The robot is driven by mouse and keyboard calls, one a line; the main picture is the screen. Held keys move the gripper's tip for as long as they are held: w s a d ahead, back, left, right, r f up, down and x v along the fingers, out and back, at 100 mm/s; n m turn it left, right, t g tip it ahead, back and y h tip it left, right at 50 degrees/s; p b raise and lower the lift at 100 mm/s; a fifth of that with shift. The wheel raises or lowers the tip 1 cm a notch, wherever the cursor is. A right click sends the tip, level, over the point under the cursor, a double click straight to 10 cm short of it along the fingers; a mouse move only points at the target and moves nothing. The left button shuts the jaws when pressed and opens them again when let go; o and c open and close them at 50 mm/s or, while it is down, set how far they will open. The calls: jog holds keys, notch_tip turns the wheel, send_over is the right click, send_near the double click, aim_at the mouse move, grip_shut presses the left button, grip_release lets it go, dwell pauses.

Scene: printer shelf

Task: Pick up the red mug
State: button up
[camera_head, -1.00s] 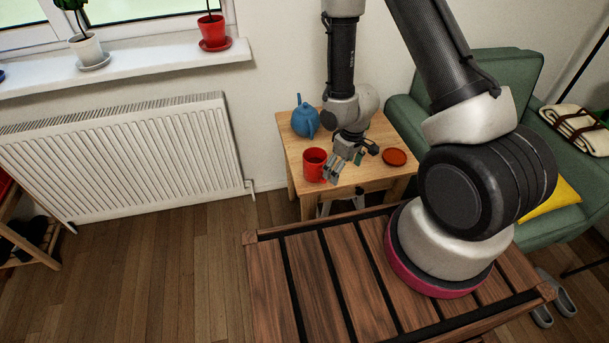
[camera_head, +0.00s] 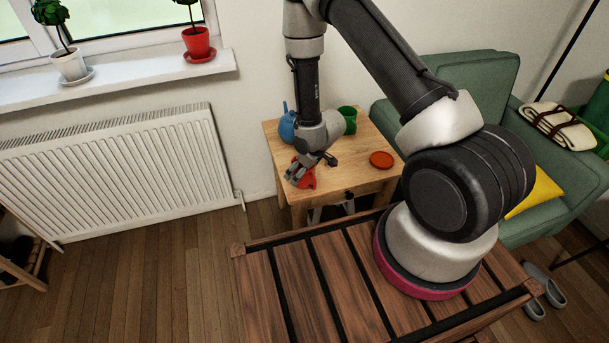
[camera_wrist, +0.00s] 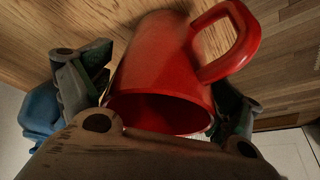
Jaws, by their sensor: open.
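The red mug (camera_head: 305,180) stands on the small wooden table near its front left, partly hidden by my gripper in the head view. In the wrist view the red mug (camera_wrist: 165,70) fills the middle, its open rim toward the camera and its handle at the upper right. My gripper (camera_head: 298,174) is at the mug. In the wrist view one finger of my gripper (camera_wrist: 158,90) is on each side of the mug. The jaws are open; I cannot tell whether either finger touches it.
A slatted wooden surface (camera_head: 300,285) lies in front. A green armchair (camera_head: 480,90) stands at the right.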

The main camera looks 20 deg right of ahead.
jog(key=c, duration=1.2)
jog(key=shift+c, duration=0.2)
